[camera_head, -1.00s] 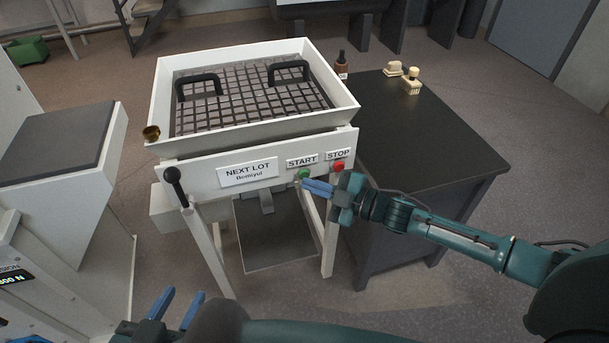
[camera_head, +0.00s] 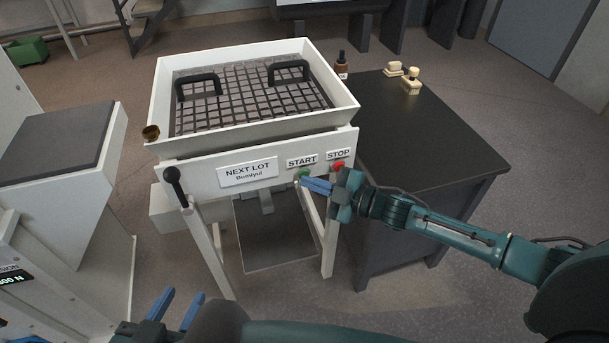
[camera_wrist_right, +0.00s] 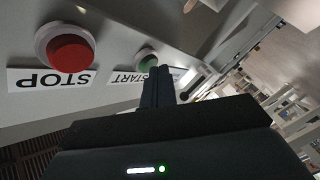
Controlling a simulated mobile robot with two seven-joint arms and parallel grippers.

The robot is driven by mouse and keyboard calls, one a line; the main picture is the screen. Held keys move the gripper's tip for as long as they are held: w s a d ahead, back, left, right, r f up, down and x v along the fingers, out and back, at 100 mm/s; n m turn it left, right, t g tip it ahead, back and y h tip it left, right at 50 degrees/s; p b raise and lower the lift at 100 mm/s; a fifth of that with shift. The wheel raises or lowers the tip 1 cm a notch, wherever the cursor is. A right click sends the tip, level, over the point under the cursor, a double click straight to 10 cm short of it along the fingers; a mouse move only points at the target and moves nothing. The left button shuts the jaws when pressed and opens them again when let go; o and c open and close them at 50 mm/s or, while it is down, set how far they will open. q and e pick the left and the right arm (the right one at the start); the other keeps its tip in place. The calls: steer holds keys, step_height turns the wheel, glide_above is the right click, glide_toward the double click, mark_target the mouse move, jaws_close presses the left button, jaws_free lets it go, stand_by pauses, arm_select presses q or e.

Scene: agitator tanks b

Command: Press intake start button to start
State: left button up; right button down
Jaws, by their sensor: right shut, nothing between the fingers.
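The green START button (camera_head: 304,174) sits on the white front panel (camera_head: 222,176) of the intake, under its START label; it also shows in the right wrist view (camera_wrist_right: 148,62), partly hidden by my fingers. The red STOP button (camera_head: 338,167) is to its right and shows large in the wrist view (camera_wrist_right: 69,49). My right gripper (camera_head: 303,182) is shut and empty, its blue fingertips at the lower edge of the START button. I cannot tell whether they touch it. My left gripper (camera_head: 176,308) is open and empty at the bottom of the head view, away from the panel.
The intake hopper has a grid (camera_head: 250,95) with two black handles. A black lever (camera_head: 174,182) is at the panel's left. A dark cabinet (camera_head: 430,140) with a brown bottle (camera_head: 342,66) and brushes (camera_head: 411,82) stands right. A grey-topped box (camera_head: 60,140) stands left.

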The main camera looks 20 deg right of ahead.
steer(key=shift+w, duration=0.15)
stand_by(0.4)
steer(key=shift+s+p, duration=0.5)
steer(key=shift+s, duration=0.4)
steer(key=shift+s+d+p, duration=0.1)
steer(key=shift+s+p, duration=1.2)
steer(key=shift+s, duration=1.2)
